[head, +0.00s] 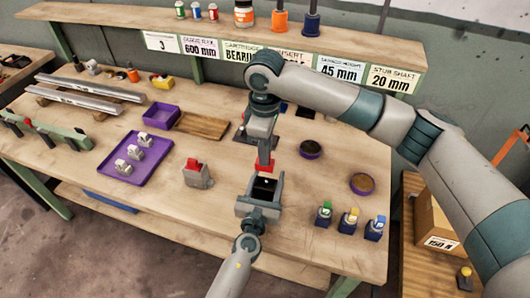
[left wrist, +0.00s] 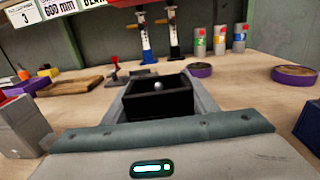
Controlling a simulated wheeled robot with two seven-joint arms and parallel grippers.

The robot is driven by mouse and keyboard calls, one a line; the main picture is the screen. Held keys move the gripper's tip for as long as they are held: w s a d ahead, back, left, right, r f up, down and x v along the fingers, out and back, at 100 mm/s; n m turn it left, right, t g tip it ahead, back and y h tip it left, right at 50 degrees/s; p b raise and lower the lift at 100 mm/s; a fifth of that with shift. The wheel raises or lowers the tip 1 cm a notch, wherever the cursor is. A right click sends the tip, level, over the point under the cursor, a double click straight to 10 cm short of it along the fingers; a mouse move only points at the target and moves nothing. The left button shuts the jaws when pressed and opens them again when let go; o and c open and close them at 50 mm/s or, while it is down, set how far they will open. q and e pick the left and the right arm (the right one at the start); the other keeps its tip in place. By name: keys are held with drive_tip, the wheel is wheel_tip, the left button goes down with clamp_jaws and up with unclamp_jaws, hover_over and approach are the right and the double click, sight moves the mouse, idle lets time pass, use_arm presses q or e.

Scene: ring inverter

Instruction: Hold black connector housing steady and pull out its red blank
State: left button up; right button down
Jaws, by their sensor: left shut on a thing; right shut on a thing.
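The black connector housing (head: 264,190) is an open-topped box between the fingers of my left gripper (head: 261,192), which is shut on it above the front of the table. The left wrist view shows the housing (left wrist: 158,101) between the two grey fingers, with a small pale round thing inside and no red part in it. My right gripper (head: 264,152) points down above the housing and is shut on the red blank (head: 264,166). The blank appears just above the housing and apart from it. The right gripper does not show in the left wrist view.
A grey block with a red top (head: 196,174) stands to the left. A purple tray (head: 112,177) with pale parts lies farther left. Purple round dishes (head: 310,149) lie behind.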

use_arm(q)
drive_tip(key=o, duration=1.4)
drive_tip(key=shift+c, duration=0.2)
drive_tip(key=v, duration=1.2)
drive_tip(key=shift+f, duration=0.1)
